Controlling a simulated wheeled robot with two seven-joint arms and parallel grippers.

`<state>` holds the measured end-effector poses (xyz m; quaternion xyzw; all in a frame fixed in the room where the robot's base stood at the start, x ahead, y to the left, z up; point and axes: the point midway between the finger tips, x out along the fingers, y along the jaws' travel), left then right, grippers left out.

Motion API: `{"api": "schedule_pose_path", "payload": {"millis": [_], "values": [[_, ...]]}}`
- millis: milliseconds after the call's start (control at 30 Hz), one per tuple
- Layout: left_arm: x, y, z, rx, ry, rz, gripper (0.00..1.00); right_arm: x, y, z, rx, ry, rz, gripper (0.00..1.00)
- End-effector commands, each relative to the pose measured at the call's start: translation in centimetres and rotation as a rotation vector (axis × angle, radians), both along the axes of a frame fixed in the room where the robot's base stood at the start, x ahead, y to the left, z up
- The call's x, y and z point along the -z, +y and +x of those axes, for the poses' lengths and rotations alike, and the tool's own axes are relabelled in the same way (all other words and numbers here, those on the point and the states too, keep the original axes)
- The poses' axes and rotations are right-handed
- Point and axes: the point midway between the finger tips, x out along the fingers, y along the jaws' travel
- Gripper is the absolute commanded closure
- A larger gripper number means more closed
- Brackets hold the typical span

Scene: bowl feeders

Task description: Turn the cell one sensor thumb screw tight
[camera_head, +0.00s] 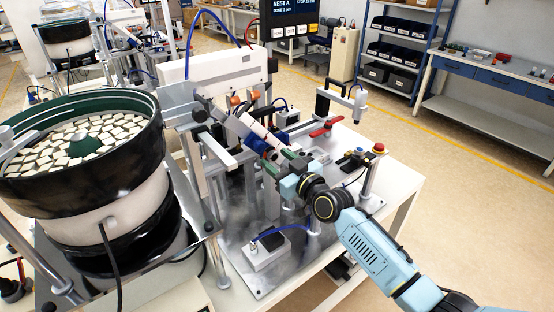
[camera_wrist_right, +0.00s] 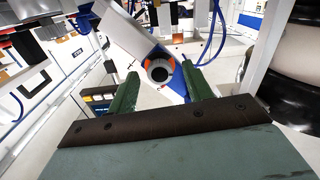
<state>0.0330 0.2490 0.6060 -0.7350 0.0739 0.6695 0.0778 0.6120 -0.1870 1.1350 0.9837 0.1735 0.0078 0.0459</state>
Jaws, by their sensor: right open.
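My right gripper (camera_head: 280,161) reaches in from the right to the feeder's sensor area. Its green fingers also show in the wrist view (camera_wrist_right: 160,88), spread apart with nothing clasped. A round grey part with a dark centre (camera_wrist_right: 158,70) lies in the gap between the fingers, beyond or near the tips; contact is not clear. It sits by a blue and orange mount at the end of a pale bar (camera_wrist_right: 125,32). I cannot tell whether this round part is the thumb screw. In the head view a blue clamp (camera_head: 255,144) shows just left of the fingers. My left gripper is out of view.
A large bowl feeder (camera_head: 95,200) full of pale pieces stands at the left. A red lever (camera_head: 326,126), a post with a red button (camera_head: 378,148) and a small white box with a blue cable (camera_head: 267,250) stand around the gripper on the metal plate.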

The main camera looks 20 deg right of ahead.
Motion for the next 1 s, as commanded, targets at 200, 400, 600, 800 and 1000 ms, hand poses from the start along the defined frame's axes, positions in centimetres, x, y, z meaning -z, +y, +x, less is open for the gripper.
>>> {"api": "schedule_pose_path", "payload": {"millis": [200,400,600,800,1000], "values": [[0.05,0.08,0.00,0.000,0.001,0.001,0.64,-0.04,0.26,0.82,0.001,0.000,0.000,0.50],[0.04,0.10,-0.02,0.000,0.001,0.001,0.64,-0.04,0.27,0.81,0.001,0.000,0.000,0.50],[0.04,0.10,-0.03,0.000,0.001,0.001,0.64,-0.03,0.26,0.79,0.001,0.000,0.000,0.74],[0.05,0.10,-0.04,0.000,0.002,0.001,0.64,-0.03,0.25,0.78,0.001,0.000,0.000,0.94],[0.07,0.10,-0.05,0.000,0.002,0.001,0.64,-0.02,0.24,0.78,0.001,0.007,0.020,0.94]]}}
